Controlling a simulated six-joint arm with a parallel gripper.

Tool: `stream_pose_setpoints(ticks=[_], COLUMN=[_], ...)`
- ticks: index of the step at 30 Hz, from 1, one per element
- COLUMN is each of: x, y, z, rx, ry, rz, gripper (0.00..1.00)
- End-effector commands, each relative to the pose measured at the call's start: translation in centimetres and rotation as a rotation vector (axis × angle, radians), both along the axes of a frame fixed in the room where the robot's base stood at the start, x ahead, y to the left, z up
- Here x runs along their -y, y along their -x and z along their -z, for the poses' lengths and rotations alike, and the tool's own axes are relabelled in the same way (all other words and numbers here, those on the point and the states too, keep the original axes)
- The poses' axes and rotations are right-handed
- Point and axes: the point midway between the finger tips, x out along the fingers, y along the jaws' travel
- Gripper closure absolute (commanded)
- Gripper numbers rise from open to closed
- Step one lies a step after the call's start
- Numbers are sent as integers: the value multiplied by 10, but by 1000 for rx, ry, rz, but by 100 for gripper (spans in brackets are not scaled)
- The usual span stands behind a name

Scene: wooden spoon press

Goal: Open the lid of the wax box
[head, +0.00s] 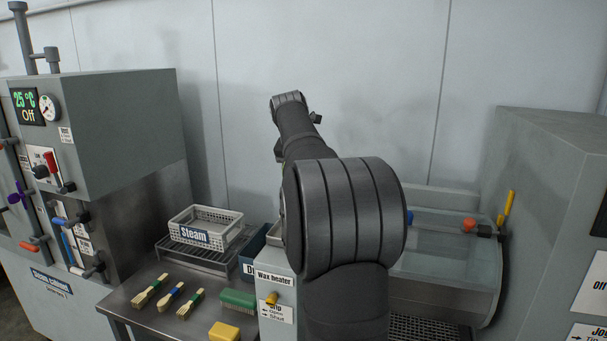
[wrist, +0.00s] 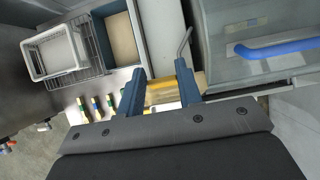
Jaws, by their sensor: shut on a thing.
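The wax box is the light grey unit labelled "Wax heater" (head: 273,279) in the head view. A small orange-yellow knob (head: 271,298) shows at its front. My arm hides most of its top and my gripper in that view. I cannot tell from these views whether the lid is raised.
A white "Steam" basket (head: 206,228) sits on a wire rack at left, beside a dark blue bin (wrist: 118,35). Several brushes and a yellow block (head: 224,331) lie on the steel table. A clear-covered tank (head: 440,255) with a blue handle (wrist: 277,47) stands at right.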

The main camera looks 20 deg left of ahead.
Motion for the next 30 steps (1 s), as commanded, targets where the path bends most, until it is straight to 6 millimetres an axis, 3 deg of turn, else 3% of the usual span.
stream_pose_setpoints(ticks=[4, 5, 8, 20, 23, 30], x=[0, 0, 0, 0, -1, -1], y=[0, 0, 0, 4, 11, 38], z=[-3, -3, -3, -8, -21, -70], rx=[7, 7, 6, 4, 4, 6], ry=[-3, -3, -2, -2, -2, -3], rz=[-1, -1, 0, 0, -1, -1], gripper=[100, 66, 46, 45, 45, 45])
